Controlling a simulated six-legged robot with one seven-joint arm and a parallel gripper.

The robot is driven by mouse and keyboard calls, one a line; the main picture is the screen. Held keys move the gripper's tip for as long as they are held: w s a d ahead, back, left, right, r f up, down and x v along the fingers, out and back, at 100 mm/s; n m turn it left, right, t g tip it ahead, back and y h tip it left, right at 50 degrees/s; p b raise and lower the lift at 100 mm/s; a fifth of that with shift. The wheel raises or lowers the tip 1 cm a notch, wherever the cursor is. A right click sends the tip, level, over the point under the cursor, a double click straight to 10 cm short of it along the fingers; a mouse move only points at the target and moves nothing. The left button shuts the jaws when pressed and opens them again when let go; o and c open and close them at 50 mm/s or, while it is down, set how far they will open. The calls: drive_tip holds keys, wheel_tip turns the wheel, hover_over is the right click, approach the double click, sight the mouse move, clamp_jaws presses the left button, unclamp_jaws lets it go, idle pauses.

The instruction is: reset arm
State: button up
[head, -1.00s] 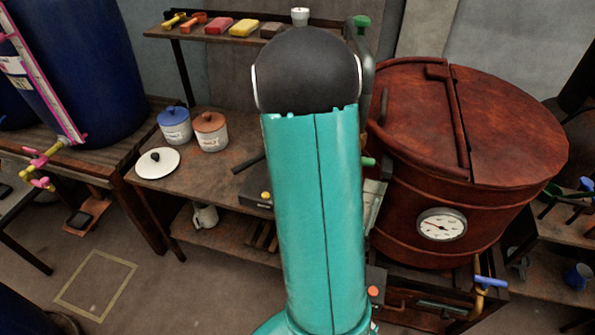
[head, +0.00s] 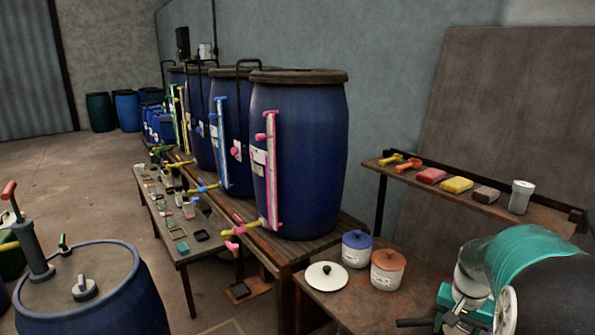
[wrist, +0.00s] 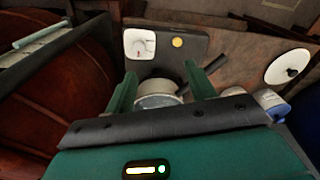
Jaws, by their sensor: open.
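My gripper (wrist: 162,82) shows in the wrist view with its two green fingers spread apart. A round metal-rimmed pale vessel (wrist: 158,97) shows between and behind the fingers; I cannot tell whether they touch it. My teal and dark arm fills the lower right corner of the head view, folded low in front of the bench. The gripper's fingers cannot be made out in the head view.
The bench holds a white lid (head: 326,276), a blue-lidded pot (head: 357,249) and a brown-lidded pot (head: 387,270). A shelf (head: 560,222) with coloured blocks stands behind. Blue barrels (head: 325,150) line the wall. In the wrist view, a red-brown vat (wrist: 50,95) is at left and a dial device (wrist: 140,43) ahead.

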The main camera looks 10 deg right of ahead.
drive_tip(key=s+a+r+n+t, duration=0.1)
drive_tip(key=s+a+r+n, duration=0.1)
drive_tip(key=a+r, duration=0.45)
drive_tip(key=s+a+r+n+t, duration=0.2)
drive_tip(key=a+r, duration=0.1)
drive_tip(key=a, duration=0.6)
drive_tip(key=s+a+r+n+t, duration=0.2)
drive_tip(key=s+a+n, duration=0.2)
drive_tip(key=s+a, duration=0.4)
drive_tip(key=a, duration=0.3)
drive_tip(key=shift+s+r+n, duration=0.3)
drive_tip(key=shift+n, duration=0.1)
drive_tip(key=shift+c, duration=0.2)
drive_tip(key=c, duration=0.3)
drive_tip(key=shift+s, duration=0.1)
drive_tip(key=shift+c, duration=0.3)
